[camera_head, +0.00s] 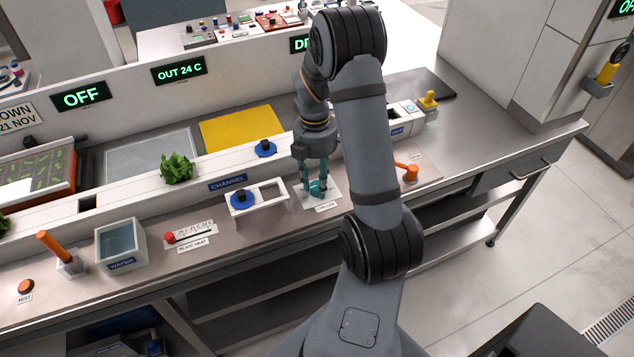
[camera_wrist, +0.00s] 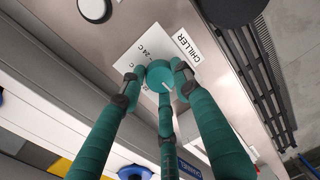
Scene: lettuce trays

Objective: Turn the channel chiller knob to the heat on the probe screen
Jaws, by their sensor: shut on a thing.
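The channel chiller knob (camera_wrist: 159,74) is a teal dial on a white plate (camera_wrist: 150,40) with temperature marks, one reading 24 C, beside a CHILLER label (camera_wrist: 187,46). A short pale mark on the knob points away from that reading, toward the lower right in the wrist view. My gripper (camera_head: 317,187) points down at the plate, its teal fingers shut on the knob (camera_wrist: 158,84). The fingers hide some of the marks. A green-lettered screen (camera_head: 180,70) reads OUT 24 C. Another screen (camera_head: 301,43) is partly hidden by my arm, and I cannot tell which is the probe's.
Left of the plate is a white CHANNEL frame (camera_head: 270,190) with a blue-ringed black part (camera_head: 241,197). An orange-handled device (camera_head: 408,171) stands to the right. Lettuce (camera_head: 177,168) sits on the white channel behind.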

